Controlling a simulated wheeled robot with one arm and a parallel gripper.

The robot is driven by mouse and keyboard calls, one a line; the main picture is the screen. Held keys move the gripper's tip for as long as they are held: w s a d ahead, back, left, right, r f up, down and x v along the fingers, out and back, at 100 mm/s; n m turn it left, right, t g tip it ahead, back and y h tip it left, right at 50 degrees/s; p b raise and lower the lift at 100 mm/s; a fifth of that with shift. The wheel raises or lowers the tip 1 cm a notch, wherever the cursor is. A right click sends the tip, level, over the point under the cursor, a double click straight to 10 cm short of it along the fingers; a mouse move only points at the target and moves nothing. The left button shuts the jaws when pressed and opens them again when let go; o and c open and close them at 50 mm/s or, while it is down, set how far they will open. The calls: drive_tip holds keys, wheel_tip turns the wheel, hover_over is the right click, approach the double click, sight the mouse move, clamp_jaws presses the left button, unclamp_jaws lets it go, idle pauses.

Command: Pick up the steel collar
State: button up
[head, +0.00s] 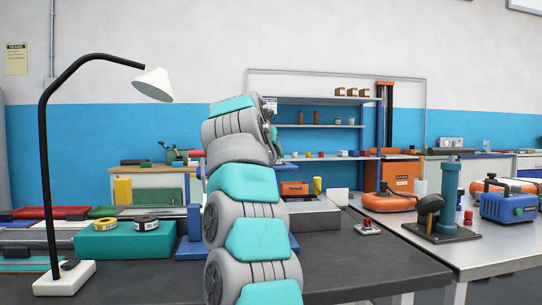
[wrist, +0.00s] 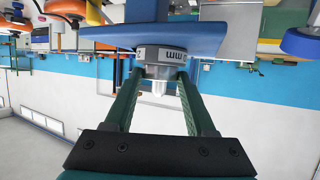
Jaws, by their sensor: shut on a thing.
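A short grey ring-like part with dark markings, which looks like the steel collar (wrist: 160,54), is in the wrist view at top centre. My gripper (wrist: 161,76) has two green fingers, one on each side of it, closed on it. A pale, see-through-looking tip shows below the collar between the fingers. A blue plate (wrist: 112,37) is right against the collar in this upturned view; I cannot tell whether they touch. In the head view my arm hides the gripper and the collar.
The dark table (head: 350,262) has free room at front right. A teal box (head: 125,242) bears two tape rolls at left, near a black lamp (head: 45,150). A blue stand (head: 194,224) is just left of my arm. A small red-topped part (head: 367,226) lies right.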

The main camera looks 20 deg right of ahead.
clamp_jaws()
drive_tip(key=shift+r, duration=0.15)
